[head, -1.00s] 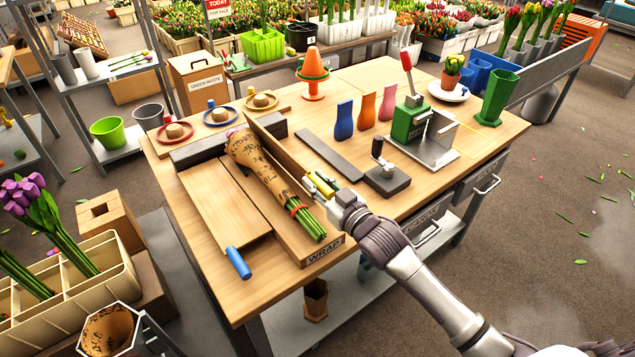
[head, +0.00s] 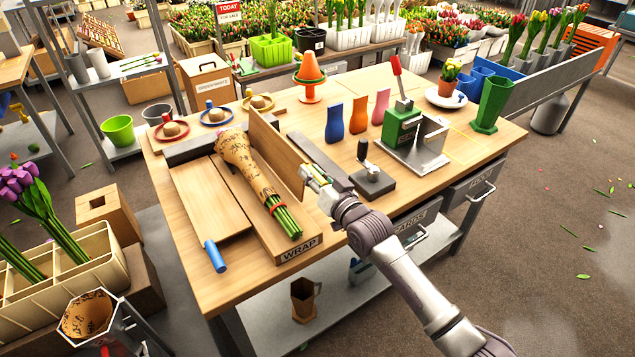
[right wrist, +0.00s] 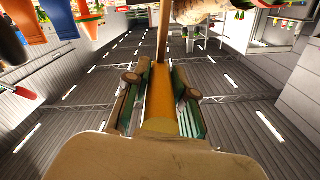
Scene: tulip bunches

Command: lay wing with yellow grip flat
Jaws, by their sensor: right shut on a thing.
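The wooden wing with the yellow grip (head: 277,150) stands steeply up along the right side of the wrap stand (head: 298,252). My right gripper (head: 318,180) is at its near end, shut on the yellow grip (right wrist: 161,95), which shows between the two fingers in the right wrist view. Most of the grip is hidden by the fingers in the head view. The other wing (head: 205,195), with a blue grip (head: 215,256), lies flat on the left. A paper-wrapped tulip bunch (head: 245,170) with a red band lies between the wings. My left gripper is not in view.
Right of the raised wing lie a dark grey strip (head: 318,160) and a black-handled block (head: 372,181). A green lever press (head: 403,125) and blue, orange and pink sleeves (head: 358,115) stand farther right. A grey bar (head: 190,150) lies behind the stand.

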